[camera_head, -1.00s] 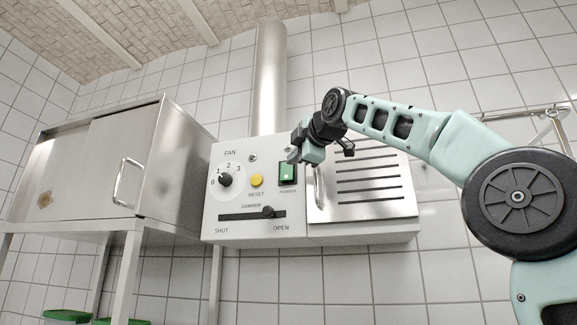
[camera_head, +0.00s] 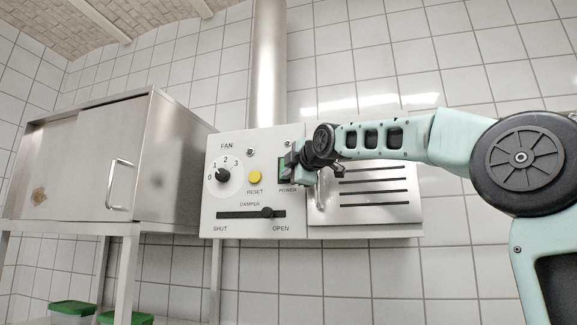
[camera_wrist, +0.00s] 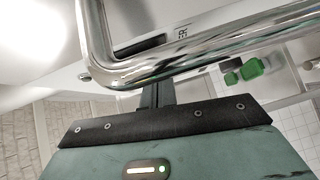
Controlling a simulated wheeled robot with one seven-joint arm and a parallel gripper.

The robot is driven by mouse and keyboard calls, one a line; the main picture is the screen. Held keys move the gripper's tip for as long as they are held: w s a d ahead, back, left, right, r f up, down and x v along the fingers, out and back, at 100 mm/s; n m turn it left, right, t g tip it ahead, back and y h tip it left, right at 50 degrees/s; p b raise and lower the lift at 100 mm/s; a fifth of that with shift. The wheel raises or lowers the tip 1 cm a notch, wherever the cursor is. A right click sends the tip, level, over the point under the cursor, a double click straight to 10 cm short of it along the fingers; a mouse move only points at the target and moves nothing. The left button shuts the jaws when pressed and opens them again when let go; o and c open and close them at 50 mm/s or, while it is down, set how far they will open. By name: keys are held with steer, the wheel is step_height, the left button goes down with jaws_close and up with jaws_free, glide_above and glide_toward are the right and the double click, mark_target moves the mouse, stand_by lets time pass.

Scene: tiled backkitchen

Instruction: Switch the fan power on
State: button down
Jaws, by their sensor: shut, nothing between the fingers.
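The grey-white fan control panel (camera_head: 235,205) is on the tiled wall, with a fan dial (camera_head: 223,175), a yellow reset button (camera_head: 255,177) and a damper slider (camera_head: 267,212). In the wrist view, a chrome handle (camera_wrist: 190,62) crosses in front of the gripper (camera_wrist: 155,92).
A slatted metal door (camera_head: 375,208) with a handle adjoins the panel on the right, behind my arm. A steel cabinet (camera_head: 75,165) on a stand is at the left. A metal duct (camera_head: 268,75) rises above the panel. Green-lidded boxes (camera_head: 72,308) sit low at left.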

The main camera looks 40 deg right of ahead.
stand_by(0.4)
steer(key=shift+w+d+f+b, duration=0.1)
steer(key=shift+w+d+b, duration=0.15)
steer(key=shift+b, duration=0.55)
